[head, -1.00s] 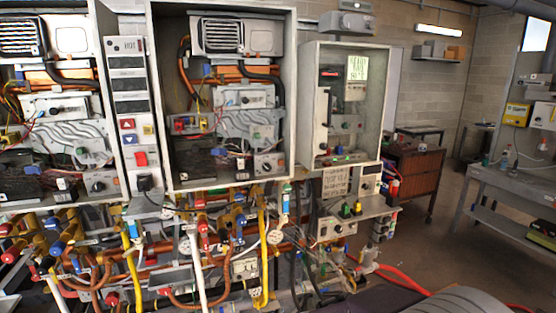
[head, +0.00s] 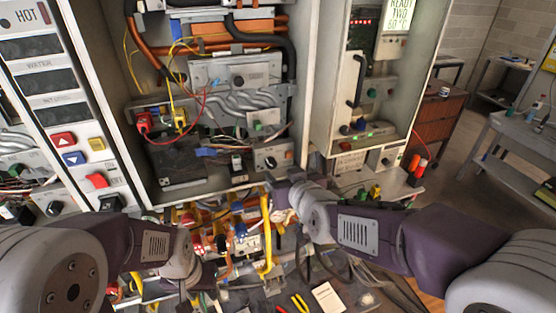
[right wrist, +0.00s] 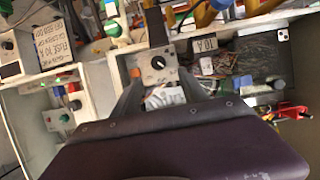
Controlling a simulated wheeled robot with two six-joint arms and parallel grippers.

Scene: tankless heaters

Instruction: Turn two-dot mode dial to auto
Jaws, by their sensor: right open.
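A black round mode dial (head: 270,162) sits on a pale panel at the lower right inside the middle open heater. It also shows in the right wrist view (right wrist: 158,62), with a white pointer mark; I cannot make out two dots by it. My right gripper (head: 284,184) is just below that panel in the head view. In the right wrist view its open fingers (right wrist: 158,82) stand either side of the dial panel's near part, with nothing held. My left gripper (head: 203,276) hangs low over the pipes at the left; its fingers are too unclear to read.
Red and yellow connectors (head: 180,118) with loose wires are left of the panel. The right-hand heater (head: 425,90) has a display reading READY TWO 60 °C. Pipes and valves crowd the space below.

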